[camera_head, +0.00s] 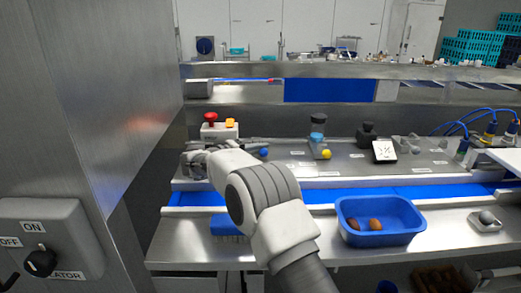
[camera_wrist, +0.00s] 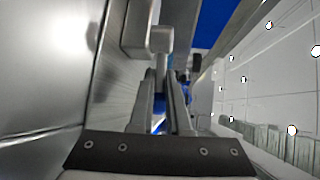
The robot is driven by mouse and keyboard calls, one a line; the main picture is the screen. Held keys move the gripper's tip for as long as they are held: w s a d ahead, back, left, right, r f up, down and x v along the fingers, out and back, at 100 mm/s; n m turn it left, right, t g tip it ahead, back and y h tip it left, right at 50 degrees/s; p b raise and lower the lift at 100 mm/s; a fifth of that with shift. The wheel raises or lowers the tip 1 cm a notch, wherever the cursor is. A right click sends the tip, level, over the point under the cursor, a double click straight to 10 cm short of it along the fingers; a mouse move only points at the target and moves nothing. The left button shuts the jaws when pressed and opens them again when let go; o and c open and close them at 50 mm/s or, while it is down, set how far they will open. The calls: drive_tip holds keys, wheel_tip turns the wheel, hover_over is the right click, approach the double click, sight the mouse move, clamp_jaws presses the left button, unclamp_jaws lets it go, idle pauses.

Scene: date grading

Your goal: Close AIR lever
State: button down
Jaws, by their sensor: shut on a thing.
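My gripper (camera_head: 191,160) is at the left end of the steel worktop in the head view, beside the red-button box and partly hidden by my own wrist. In the wrist view the two fingers of my gripper (camera_wrist: 163,82) reach up and close on a grey metal lever (camera_wrist: 160,42). The lever has a blocky end and stands close to a steel wall on the left. I see no AIR label in either view. The lever itself is hard to make out in the head view.
A box with a red button (camera_head: 211,118) stands just behind my gripper. A steel cabinet wall (camera_head: 95,90) and a rotary-switch panel (camera_head: 40,225) are at the left. A blue tray (camera_head: 381,240) with brown dates and a blue belt (camera_head: 430,191) lie to the right.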

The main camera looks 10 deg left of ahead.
drive_tip(key=shift+s+d+f, duration=0.15)
drive_tip(key=shift+d+f, duration=0.15)
drive_tip(key=shift+f, duration=0.15)
drive_tip(key=c, duration=0.8)
unclamp_jaws()
drive_tip(key=shift+r, duration=0.1)
drive_tip(key=shift+c, duration=0.2)
drive_tip(key=shift+s+r, duration=0.1)
drive_tip(key=shift+r, duration=0.05)
